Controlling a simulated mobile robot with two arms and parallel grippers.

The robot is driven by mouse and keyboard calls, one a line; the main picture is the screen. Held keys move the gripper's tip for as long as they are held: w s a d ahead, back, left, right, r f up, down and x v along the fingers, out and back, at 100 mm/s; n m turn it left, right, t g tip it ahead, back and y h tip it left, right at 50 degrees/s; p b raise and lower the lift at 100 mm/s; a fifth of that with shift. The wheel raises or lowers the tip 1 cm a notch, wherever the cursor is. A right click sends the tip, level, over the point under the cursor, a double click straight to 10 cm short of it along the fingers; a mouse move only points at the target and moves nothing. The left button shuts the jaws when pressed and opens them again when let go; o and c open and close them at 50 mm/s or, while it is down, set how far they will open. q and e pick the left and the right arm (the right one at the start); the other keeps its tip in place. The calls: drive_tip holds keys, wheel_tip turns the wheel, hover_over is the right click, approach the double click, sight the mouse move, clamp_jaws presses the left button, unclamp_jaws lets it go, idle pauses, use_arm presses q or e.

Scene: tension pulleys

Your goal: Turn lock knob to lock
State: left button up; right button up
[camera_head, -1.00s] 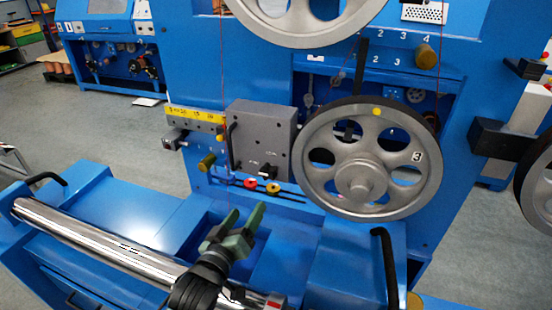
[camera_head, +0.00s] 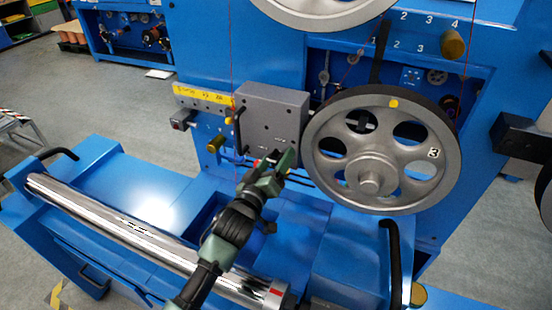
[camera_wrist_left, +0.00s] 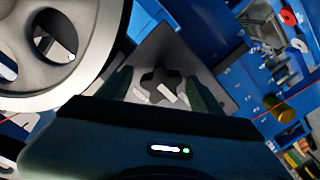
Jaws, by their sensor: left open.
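The lock knob is a black star-shaped knob (camera_wrist_left: 162,86) on the face of a grey box (camera_head: 272,112). In the left wrist view it lies between the two green fingers of my left gripper (camera_wrist_left: 160,78), with visible space on both sides. In the head view my left gripper (camera_head: 278,160) is at the lower part of the grey box, and its fingers and wrist hide the knob. The gripper is open. I cannot tell how deep the knob sits between the fingers. My right gripper is not in view.
A large grey pulley wheel (camera_head: 338,172) marked 3 stands close to the right of my left gripper. A black handle (camera_head: 238,130) is on the box's left side. A shiny roller (camera_head: 130,232) lies in front. A red knob (camera_wrist_left: 289,18) shows in the wrist view.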

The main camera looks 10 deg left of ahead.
use_arm(q)
drive_tip(key=shift+c, duration=0.4)
drive_tip(key=c, duration=1.3)
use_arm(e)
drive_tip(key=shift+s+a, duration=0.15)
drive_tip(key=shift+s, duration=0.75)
